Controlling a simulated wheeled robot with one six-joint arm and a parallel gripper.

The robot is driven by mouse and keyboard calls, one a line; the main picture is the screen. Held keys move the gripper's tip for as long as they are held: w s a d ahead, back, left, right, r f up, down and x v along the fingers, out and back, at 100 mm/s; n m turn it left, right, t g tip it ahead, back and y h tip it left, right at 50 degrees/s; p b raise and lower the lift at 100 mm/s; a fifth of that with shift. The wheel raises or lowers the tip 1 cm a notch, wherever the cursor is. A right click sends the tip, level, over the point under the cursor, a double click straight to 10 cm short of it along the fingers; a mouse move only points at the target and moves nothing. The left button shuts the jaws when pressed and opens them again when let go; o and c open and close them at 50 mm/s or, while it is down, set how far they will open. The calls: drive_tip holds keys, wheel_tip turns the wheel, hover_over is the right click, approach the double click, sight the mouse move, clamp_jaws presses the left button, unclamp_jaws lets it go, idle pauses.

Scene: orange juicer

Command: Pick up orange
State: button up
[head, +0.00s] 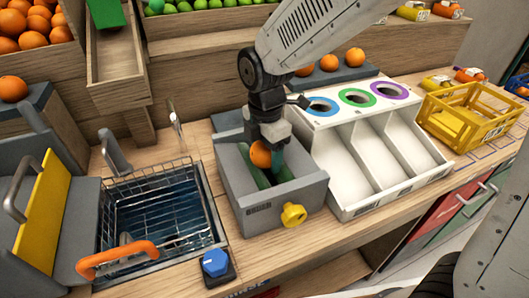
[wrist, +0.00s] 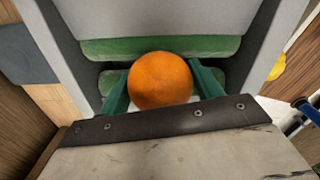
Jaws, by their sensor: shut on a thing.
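An orange (head: 260,154) sits between the fingers of my gripper (head: 268,158) in the head view. The gripper reaches down into the grey box-shaped unit (head: 300,190), which has green padding (wrist: 160,48) inside. In the wrist view the round orange (wrist: 160,80) is between the two green fingers (wrist: 160,92), which are shut on it. The orange is within the box's walls. Whether it touches the green padding under it, I cannot tell.
A yellow knob (head: 293,215) sticks out of the box's front. A sink with a wire basket (head: 150,205) is on the left. White bins (head: 375,150) and a yellow crate (head: 470,115) stand on the right. Loose oranges (head: 328,62) lie behind the box.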

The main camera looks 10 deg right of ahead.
drive_tip(key=shift+r, duration=0.1)
drive_tip(key=shift+r, duration=0.55)
wheel_tip(320, 180, up, 2)
drive_tip(key=shift+r, duration=0.1)
drive_tip(key=s+d, duration=0.1)
drive_tip(key=s, duration=0.3)
drive_tip(key=s+d+r, duration=0.1)
drive_tip(key=s, duration=0.4)
drive_tip(key=s+d, duration=0.2)
drive_tip(key=s, duration=0.3)
drive_tip(key=shift+s+r, duration=0.15)
drive_tip(key=shift+r, duration=0.1)
drive_tip(key=shift+s+d+r, duration=0.1)
drive_tip(key=shift+s+d, duration=0.15)
drive_tip(key=shift+s, duration=0.1)
drive_tip(key=w+d+r, duration=0.3)
drive_tip(key=w+d, duration=0.1)
drive_tip(key=w, duration=0.5)
drive_tip(key=w+d+r, duration=0.3)
drive_tip(key=w+d, duration=0.1)
drive_tip(key=w, duration=0.5)
drive_tip(key=w+d+r, duration=0.3)
drive_tip(key=w, duration=0.6)
drive_tip(key=shift+w+d+r, duration=0.2)
drive_tip(key=shift+d+r, duration=0.1)
drive_tip(key=shift+d, duration=0.1)
